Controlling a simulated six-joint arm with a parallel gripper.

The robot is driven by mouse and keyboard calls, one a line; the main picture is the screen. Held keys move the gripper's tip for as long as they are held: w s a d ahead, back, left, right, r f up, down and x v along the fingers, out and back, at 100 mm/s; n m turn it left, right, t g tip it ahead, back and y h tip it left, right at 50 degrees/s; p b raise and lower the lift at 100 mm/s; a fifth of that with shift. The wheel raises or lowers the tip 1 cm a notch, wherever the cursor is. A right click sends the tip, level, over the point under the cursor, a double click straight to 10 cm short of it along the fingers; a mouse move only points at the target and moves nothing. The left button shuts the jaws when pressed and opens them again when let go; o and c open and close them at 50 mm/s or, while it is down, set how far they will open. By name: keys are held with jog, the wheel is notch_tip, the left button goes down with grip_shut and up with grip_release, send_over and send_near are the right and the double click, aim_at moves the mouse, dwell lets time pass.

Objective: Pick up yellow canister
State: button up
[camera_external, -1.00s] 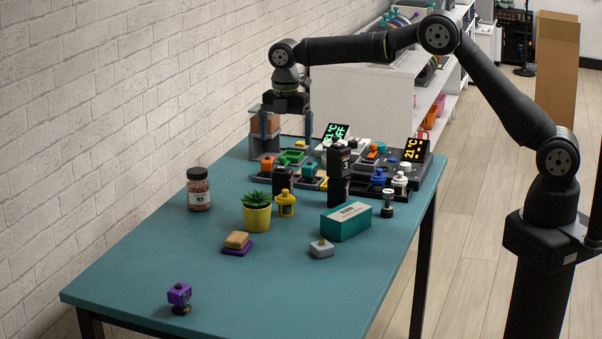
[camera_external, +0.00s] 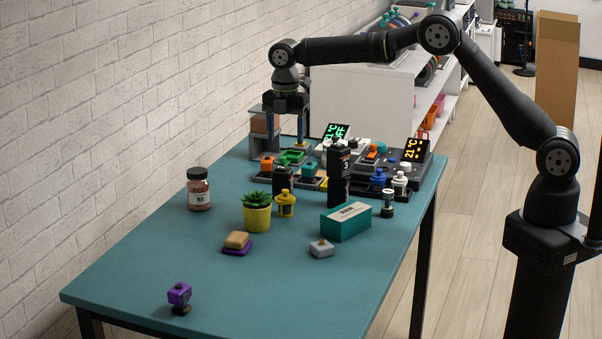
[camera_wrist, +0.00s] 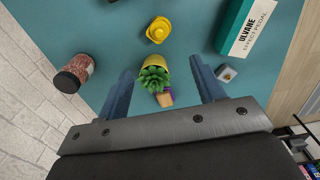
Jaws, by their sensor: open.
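The yellow canister (camera_external: 286,204) stands upright on the teal table, just right of the potted plant. In the wrist view the yellow canister (camera_wrist: 158,30) is near the top centre, beyond the fingertips and seen from above. My gripper (camera_external: 285,141) is above the back part of the table, apart from the canister. In the wrist view my gripper (camera_wrist: 160,67) has its two blue fingers spread wide with nothing held between them.
The plant in a yellow pot (camera_external: 257,218) stands close left of the canister. A teal box (camera_external: 346,222) and tall black battery (camera_external: 339,175) are to its right. A jar (camera_external: 198,190) is at left. Device trays crowd behind; the front table is mostly clear.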

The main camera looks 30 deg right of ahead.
jog(key=m+y, duration=0.2)
jog(key=m, duration=0.9)
send_near(285, 195)
jog(key=f, duration=0.4)
jog(key=w+a+f, duration=0.1)
jog(key=f, duration=0.2)
jog(key=shift+f, duration=0.1)
jog(key=f, duration=0.5)
jog(key=shift+s+a, duration=0.1)
jog(key=shift+a, duration=0.15)
jog(key=c, duration=1.1)
